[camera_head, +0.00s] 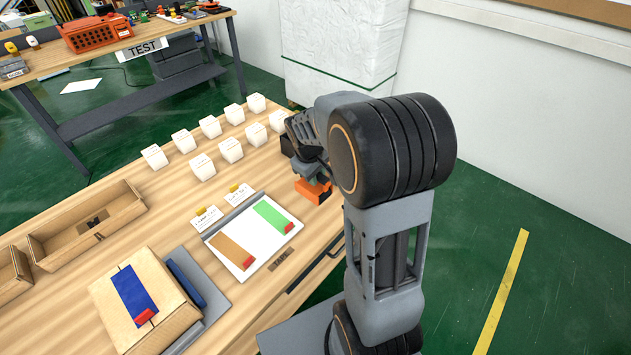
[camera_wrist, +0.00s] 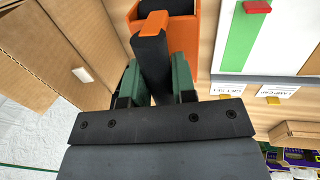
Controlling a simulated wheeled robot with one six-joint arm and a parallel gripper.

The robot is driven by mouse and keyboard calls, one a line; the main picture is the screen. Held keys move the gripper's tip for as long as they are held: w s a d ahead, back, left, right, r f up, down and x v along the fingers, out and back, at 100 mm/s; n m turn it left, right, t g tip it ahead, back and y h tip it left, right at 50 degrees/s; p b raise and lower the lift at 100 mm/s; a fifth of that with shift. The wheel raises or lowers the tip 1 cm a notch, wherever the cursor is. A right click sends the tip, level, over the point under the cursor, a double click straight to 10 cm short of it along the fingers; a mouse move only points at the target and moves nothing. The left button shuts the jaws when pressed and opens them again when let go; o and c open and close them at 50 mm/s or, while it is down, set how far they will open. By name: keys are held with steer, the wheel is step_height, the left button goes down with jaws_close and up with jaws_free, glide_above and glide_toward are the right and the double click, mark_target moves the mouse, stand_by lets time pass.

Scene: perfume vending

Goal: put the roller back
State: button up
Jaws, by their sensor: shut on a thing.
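My gripper (camera_head: 306,174) is at the right end of the wooden table, partly hidden by my arm. In the wrist view its green fingers (camera_wrist: 156,84) are shut on the dark handle of the roller (camera_wrist: 153,62), which has an orange piece on its upper end. An orange holder (camera_wrist: 185,35) is right beside and behind the roller; it also shows below my gripper in the head view (camera_head: 313,191). I cannot tell whether the roller rests in the holder or is just above it. The roller's lower part is hidden.
A white board (camera_head: 252,236) with green and brown strips lies left of the holder, with small label cards. Several white boxes (camera_head: 210,127) stand behind. A cardboard box (camera_head: 145,298) with a blue strip and an open cardboard tray (camera_head: 88,225) are at left.

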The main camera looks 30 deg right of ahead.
steer(key=w+f, duration=0.1)
steer(key=w+d+f, duration=0.1)
steer(key=f, duration=0.1)
steer(key=w+f, duration=0.1)
steer(key=shift+w+d+f, duration=0.1)
steer(key=shift+d+f, duration=0.2)
steer(key=shift+d, duration=0.1)
steer(key=shift+f+p, duration=0.45)
steer(key=shift+f, duration=1.15)
steer(key=shift+f+b, duration=0.55)
steer(key=shift+f, duration=0.15)
jaws_close()
steer(key=shift+o, duration=2.1)
jaws_free()
steer(key=shift+s, duration=0.2)
steer(key=o, duration=0.3)
steer(key=shift+w+f, duration=0.1)
steer(key=shift+o, duration=0.8)
